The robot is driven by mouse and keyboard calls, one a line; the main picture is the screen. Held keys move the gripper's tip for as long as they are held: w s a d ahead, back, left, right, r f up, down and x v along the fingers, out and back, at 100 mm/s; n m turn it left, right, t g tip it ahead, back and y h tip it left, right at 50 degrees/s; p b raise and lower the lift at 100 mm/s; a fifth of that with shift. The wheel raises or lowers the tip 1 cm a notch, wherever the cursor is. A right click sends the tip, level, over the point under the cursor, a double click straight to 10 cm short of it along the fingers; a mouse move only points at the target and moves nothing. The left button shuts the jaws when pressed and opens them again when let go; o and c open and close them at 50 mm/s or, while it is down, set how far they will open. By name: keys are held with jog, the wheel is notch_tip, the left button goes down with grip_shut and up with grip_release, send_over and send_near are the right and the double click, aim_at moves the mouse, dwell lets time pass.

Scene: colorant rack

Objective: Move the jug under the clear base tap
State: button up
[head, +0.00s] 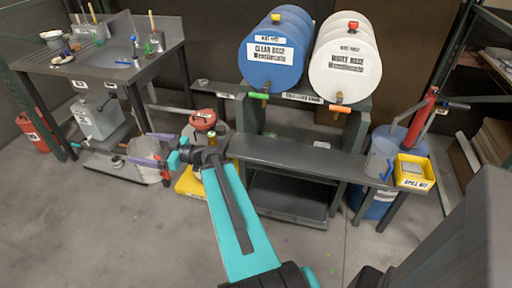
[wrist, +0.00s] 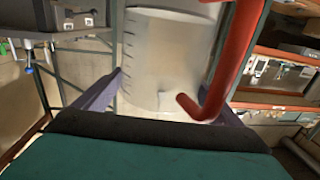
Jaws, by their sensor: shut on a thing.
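The jug (wrist: 165,55) is translucent with dark graduation marks and a red handle (wrist: 235,55). My gripper (head: 138,148) is shut on the jug, with one purple finger on each side of it in the wrist view. In the head view the jug (head: 150,174) is partly hidden by the gripper, left of centre and beside the dark workbench. The clear base drum (head: 270,72) is blue, lies on its side on a stand, and has a tap with a green handle (head: 259,96). The jug is well to the left of this tap and lower.
The white base drum (head: 344,82) with an orange tap handle (head: 341,109) lies to the right. A dark shelf (head: 290,156) runs below the taps. A yellow spill kit (head: 414,172) and a bucket stand at right. A red-topped container (head: 203,121) stands near my arm. The front floor is open.

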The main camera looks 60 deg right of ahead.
jog(key=s+d+f+m+h+p, duration=0.1)
jog(key=s+d+m+h, duration=0.4)
jog(key=d, duration=0.8)
jog(key=s+d+f+m+h+p, duration=0.1)
jog(key=s+d+f+m+h, duration=0.15)
jog(key=s+d+h, duration=0.75)
jog(key=s+d+f+m+g+h, duration=0.2)
jog(key=s+d+m+h, duration=0.1)
jog(key=s+d, duration=0.6)
jog(key=s+d+f+m+g+h+p, duration=0.1)
jog(key=s+d+f+m+g+h, duration=0.1)
jog(key=s+d, duration=0.7)
jog(key=shift+d+f+m+g+h, duration=0.25)
jog(key=shift+f+m+g+h, duration=0.2)
jog(key=shift+m, duration=0.6)
jog(key=shift+w, duration=0.1)
